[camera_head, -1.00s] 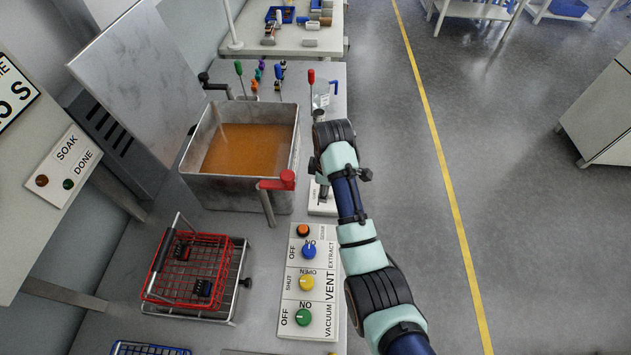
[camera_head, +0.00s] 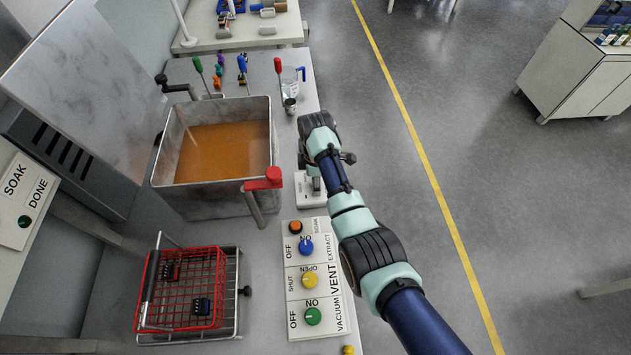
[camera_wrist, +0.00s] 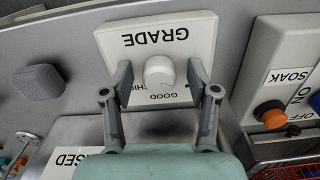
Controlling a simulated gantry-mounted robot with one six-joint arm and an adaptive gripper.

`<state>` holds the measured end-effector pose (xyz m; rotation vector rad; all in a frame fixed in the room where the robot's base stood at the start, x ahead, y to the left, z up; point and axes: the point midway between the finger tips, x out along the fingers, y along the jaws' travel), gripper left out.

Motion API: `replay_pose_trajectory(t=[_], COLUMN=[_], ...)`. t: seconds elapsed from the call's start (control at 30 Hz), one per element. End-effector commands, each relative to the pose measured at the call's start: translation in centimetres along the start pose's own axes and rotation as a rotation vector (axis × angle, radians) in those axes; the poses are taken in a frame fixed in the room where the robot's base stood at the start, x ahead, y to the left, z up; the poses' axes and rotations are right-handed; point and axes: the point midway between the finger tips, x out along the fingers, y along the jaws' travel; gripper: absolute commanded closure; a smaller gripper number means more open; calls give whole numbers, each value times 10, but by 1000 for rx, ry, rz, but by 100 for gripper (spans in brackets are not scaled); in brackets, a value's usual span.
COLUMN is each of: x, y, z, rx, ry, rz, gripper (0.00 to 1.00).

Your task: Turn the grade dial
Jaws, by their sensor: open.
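The grade dial is a round white knob (camera_wrist: 159,71) on a white plate (camera_wrist: 190,32) marked GRADE in the wrist view. The lettering is upside down there, with GOOD and a partly hidden word by the knob. My gripper (camera_wrist: 160,78) is open, with one finger on each side of the knob. I cannot tell whether either finger touches it. In the head view, the plate (camera_head: 312,196) lies below my wrist, and my arm hides the knob.
A control panel (camera_head: 333,258) with an orange button and blue, yellow and green knobs stands close to the plate. A metal tank (camera_head: 208,203) of orange-brown liquid with a red handle (camera_head: 262,181) is left of my arm. A red wire basket (camera_head: 183,290) stands in front.

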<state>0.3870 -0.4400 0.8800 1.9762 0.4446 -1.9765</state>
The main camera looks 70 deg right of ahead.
Motion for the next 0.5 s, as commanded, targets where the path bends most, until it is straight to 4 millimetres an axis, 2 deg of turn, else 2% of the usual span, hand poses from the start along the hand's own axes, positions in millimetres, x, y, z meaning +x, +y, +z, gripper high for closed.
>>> replay_pose_trajectory(t=[0.17,0.2,0.5], x=[0,0,0], y=[0,0,0], z=[0,0,0], rx=[0,0,0], ry=[0,0,0], rz=[0,0,0], gripper=[40,44,94])
